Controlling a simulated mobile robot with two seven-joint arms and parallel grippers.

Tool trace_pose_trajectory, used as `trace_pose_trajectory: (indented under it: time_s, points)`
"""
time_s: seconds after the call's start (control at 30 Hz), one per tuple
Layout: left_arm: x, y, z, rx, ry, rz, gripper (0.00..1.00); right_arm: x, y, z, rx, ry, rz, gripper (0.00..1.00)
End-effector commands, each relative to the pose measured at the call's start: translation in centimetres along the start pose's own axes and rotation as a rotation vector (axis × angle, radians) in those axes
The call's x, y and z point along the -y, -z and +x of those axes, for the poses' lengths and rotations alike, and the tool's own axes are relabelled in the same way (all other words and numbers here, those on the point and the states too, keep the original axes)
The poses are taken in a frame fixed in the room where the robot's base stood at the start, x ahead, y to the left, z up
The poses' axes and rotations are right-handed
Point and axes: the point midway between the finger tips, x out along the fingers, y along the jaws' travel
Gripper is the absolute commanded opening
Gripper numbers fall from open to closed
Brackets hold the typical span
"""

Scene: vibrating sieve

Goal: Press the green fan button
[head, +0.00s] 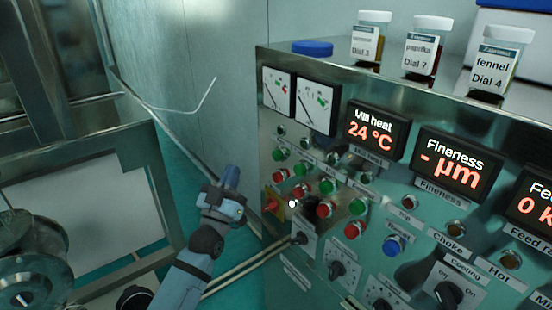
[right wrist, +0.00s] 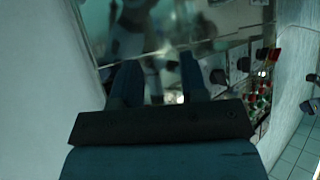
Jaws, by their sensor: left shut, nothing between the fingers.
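A metal control panel (head: 400,185) carries a slanting row of green buttons, among them a leftmost one (head: 278,154), one to its right (head: 300,168) and one at the right end (head: 357,206). Red buttons (head: 325,208) sit below them. The small labels are too blurred to tell which green button is the fan's. My left gripper (head: 231,177) is shut and empty, just left of the panel and apart from the buttons in the picture. My right gripper (right wrist: 158,80) shows in the right wrist view with its fingers apart and nothing between them.
Displays (head: 375,132), dials and a blue button (head: 393,246) fill the rest of the panel. A red and yellow switch (head: 271,200) is at its left edge. Labelled jars (head: 420,50) and a blue lid (head: 312,47) stand on top. A metal frame (head: 140,150) stands at left.

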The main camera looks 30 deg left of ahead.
Motion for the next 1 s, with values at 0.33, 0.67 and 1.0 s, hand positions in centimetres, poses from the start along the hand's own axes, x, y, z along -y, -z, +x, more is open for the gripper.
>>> trace_pose_trajectory:
  time_s: [0.33,0.67,1.0]
  points:
    - [-0.9,-1.0,1.1,0.0,0.0,-0.002,0.0,0.0,-0.5,0.3,0.001,0.0,-0.002,0.4]
    - [-3.3,-3.4,4.3,0.001,-0.001,-0.003,0.0,0.0,-0.5,0.6,-0.017,-0.001,-0.011,0.4]
    - [-4.5,-4.5,6.0,0.003,-0.001,0.0,0.0,0.0,-0.1,0.4,-0.02,0.0,-0.013,0.4]
